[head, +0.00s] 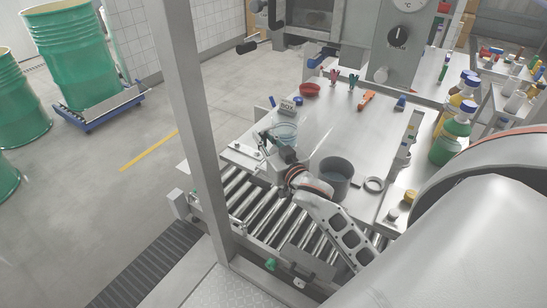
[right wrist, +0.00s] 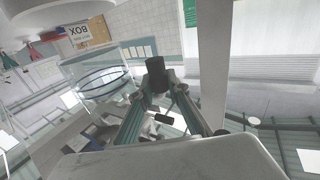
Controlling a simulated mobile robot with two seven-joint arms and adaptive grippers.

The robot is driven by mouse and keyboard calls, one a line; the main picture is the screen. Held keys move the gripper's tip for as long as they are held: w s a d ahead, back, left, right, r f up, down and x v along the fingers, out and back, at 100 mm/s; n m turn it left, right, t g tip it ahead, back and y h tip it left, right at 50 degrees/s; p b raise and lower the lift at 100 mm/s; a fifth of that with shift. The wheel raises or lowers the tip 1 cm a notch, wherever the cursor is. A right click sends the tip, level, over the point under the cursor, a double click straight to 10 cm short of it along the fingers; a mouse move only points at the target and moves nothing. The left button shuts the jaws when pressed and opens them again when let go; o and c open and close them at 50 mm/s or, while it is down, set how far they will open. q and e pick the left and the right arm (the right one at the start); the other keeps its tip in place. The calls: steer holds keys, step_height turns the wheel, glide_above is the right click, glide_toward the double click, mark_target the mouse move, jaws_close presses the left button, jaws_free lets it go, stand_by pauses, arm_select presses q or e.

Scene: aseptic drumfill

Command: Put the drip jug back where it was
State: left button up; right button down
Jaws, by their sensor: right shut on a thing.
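The drip jug appears to be the clear see-through vessel (head: 285,131) near the left edge of the steel table in the head view. It also shows large, tilted in the picture, in the right wrist view (right wrist: 98,72), with a dark band around it. My right gripper (head: 286,154) is at the near side of this jug, its fingers closed together. In the right wrist view the fingers (right wrist: 157,78) meet at a dark piece beside the jug, seemingly its handle; the exact contact is hard to see. My left gripper is not in view.
A grey pot (head: 334,187) stands right of my right gripper, with a ring (head: 374,184) beside it. A box label (head: 287,106) and a red bowl (head: 310,90) are behind. Bottles (head: 449,140) line the right. A roller conveyor (head: 262,208) runs in front. The table's middle is clear.

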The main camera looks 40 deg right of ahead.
step_height(320, 180, down, 2)
steer(key=shift+f, duration=2.45)
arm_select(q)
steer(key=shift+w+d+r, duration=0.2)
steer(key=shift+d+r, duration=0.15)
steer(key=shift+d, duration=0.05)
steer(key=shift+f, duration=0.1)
arm_select(e)
steer(key=shift+f, duration=0.1)
steer(key=c, duration=1.9)
jaws_free()
arm_select(q)
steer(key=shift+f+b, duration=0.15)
steer(key=shift+b, duration=0.2)
arm_select(e)
steer(key=shift+f+b, duration=0.2)
steer(key=shift+b, duration=0.1)
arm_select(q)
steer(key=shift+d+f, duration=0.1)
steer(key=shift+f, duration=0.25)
arm_select(e)
steer(key=s, duration=0.5)
steer(key=s+a, duration=0.1)
steer(key=s, duration=0.2)
